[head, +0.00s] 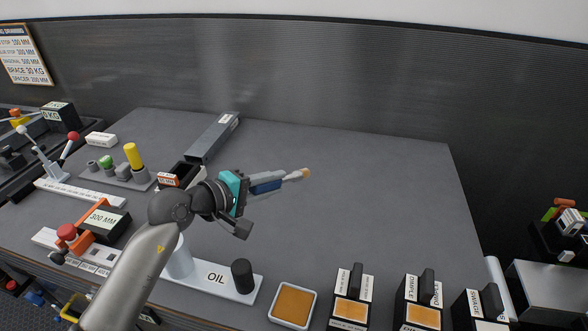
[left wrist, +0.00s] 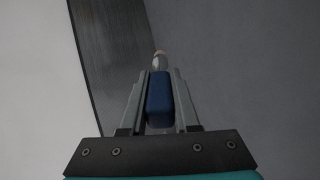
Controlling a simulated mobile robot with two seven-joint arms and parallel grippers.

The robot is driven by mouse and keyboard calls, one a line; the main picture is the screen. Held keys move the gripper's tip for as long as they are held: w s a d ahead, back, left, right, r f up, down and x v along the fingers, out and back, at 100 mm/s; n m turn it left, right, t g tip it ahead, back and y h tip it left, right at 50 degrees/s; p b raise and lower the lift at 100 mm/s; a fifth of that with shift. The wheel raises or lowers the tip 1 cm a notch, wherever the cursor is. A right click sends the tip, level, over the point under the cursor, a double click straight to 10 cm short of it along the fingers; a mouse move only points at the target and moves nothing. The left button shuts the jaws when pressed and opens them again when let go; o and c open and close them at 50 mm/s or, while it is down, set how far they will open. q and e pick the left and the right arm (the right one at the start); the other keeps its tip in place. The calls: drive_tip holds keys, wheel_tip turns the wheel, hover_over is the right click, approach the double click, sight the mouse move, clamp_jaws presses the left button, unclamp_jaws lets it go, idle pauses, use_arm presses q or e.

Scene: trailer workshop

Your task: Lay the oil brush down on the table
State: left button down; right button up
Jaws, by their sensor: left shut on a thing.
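The oil brush (head: 297,175) has a blue handle and a pale tip with an orange-brown end. My left gripper (head: 262,180) is shut on its blue handle, and the tip points to the right in the head view. In the left wrist view the blue handle (left wrist: 160,98) sits between the two fingers of the gripper (left wrist: 160,105), with the pale end beyond them. The brush appears held above the grey table (head: 370,190); its exact height is hard to tell. My right gripper is not in view.
A white OIL holder (head: 215,279) with a dark cylinder stands at the front, beside a tray of amber liquid (head: 293,305). Labelled black blocks (head: 351,300) line the front right. A long grey bar (head: 213,138) lies at the back left. The table's middle and right are clear.

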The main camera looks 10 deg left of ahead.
use_arm(q)
drive_tip(key=shift+f, duration=0.1)
wheel_tip(320, 180, down, 6)
drive_tip(key=b, duration=0.5)
drive_tip(key=shift+s+f, duration=0.1)
drive_tip(key=shift+f, duration=0.05)
drive_tip(key=shift+f+b, duration=0.9)
drive_tip(key=shift+f, duration=0.4)
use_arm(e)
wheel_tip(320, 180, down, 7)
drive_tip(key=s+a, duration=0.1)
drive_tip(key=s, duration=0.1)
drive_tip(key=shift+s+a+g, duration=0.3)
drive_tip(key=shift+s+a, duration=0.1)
use_arm(q)
drive_tip(key=c, duration=0.6)
unclamp_jaws()
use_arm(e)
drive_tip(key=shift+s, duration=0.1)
